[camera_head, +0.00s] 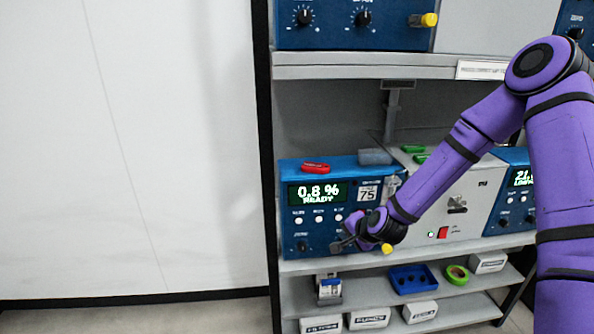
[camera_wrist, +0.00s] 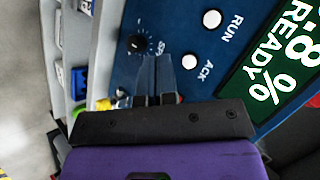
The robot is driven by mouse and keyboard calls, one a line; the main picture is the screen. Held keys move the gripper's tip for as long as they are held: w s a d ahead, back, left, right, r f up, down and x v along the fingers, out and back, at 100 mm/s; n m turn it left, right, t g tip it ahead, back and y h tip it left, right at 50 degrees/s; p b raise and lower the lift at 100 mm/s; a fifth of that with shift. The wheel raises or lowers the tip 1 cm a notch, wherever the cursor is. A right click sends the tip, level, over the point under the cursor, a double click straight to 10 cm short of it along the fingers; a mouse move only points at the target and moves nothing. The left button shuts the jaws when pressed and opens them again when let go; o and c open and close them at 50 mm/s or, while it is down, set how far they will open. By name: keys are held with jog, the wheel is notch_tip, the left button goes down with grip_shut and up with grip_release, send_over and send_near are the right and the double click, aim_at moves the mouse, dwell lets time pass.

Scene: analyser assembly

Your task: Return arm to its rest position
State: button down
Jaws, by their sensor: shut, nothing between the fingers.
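My gripper (camera_head: 340,246) is shut and empty, at the end of my purple arm. It is in front of the lower part of the blue analyser (camera_head: 291,225) on the middle shelf. The analyser's display reads "0.8 % READY". In the wrist view the gripper's fingers (camera_wrist: 157,75) are together, close to the blue panel (camera_wrist: 180,35) by the SPAN knob (camera_wrist: 138,44). The RUN button (camera_wrist: 212,19) and ACK button (camera_wrist: 190,61) show to the right. I cannot tell whether the fingertips touch the panel. My arm reaches in from the right and hides part of the panel.
A grey unit (camera_head: 472,187) and another blue analyser (camera_head: 520,156) stand to the right. The upper shelf (camera_head: 350,66) is above. Below are a blue bin (camera_head: 412,279), green tape (camera_head: 457,274) and white boxes (camera_head: 369,318). A bare white wall (camera_head: 130,150) is left.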

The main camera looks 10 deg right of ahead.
jog(key=s+d+r+n+g+h, duration=0.1)
jog(key=s+r+n, duration=0.2)
jog(key=s+r, duration=0.35)
jog(key=s+d+r+n+g+h, duration=0.1)
jog(key=s+d+r+n, duration=0.15)
jog(key=r, duration=0.75)
jog(key=s+d+r+n+g+h, duration=0.1)
jog(key=s+r+n+h, duration=0.1)
jog(key=s+r, duration=0.45)
jog(key=s+d+r+n, duration=0.1)
jog(key=s+r, duration=0.5)
jog(key=s, duration=0.3)
jog(key=s+d+r+n, duration=0.1)
jog(key=s+r, duration=0.6)
jog(key=s, duration=0.3)
jog(key=shift+s+d, duration=0.25)
jog(key=shift+d, duration=0.05)
jog(key=shift+n, duration=0.25)
